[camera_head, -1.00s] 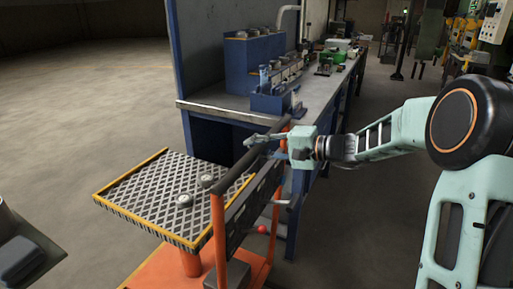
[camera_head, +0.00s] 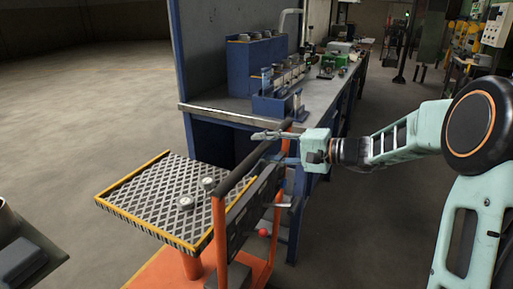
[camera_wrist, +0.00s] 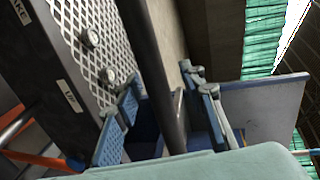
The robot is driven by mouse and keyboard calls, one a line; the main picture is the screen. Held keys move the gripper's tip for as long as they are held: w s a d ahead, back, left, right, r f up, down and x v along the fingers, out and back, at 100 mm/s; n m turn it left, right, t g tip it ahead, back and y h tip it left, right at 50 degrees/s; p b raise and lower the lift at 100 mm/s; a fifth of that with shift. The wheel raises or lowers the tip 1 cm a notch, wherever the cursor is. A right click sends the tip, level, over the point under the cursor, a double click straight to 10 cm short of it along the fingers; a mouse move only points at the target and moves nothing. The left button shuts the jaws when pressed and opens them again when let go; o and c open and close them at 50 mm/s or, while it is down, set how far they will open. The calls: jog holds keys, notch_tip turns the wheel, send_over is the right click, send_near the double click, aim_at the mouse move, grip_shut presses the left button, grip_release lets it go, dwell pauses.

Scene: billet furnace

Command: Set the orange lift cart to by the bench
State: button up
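The orange lift cart (camera_head: 222,232) stands in front of the bench's near end, with its orange frame, dark push bar (camera_head: 246,168) and yellow-edged diamond-plate platform (camera_head: 150,196). Two small round metal parts lie on the platform. My gripper (camera_head: 268,141) is at the far end of the push bar, pointing left across it. In the wrist view the dark bar (camera_wrist: 158,55) runs between my spread fingers, with gaps beside it. I cannot tell whether either finger touches it. The blue workbench (camera_head: 215,110) is just behind the cart.
Blue racks (camera_head: 256,62) and small parts stand on the bench top. A dark object (camera_head: 22,260) is at the lower left. The floor left of the cart is open, and an aisle lies right of the bench.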

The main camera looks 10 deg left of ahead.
jog(key=v, duration=0.9)
jog(key=shift+d, duration=0.15)
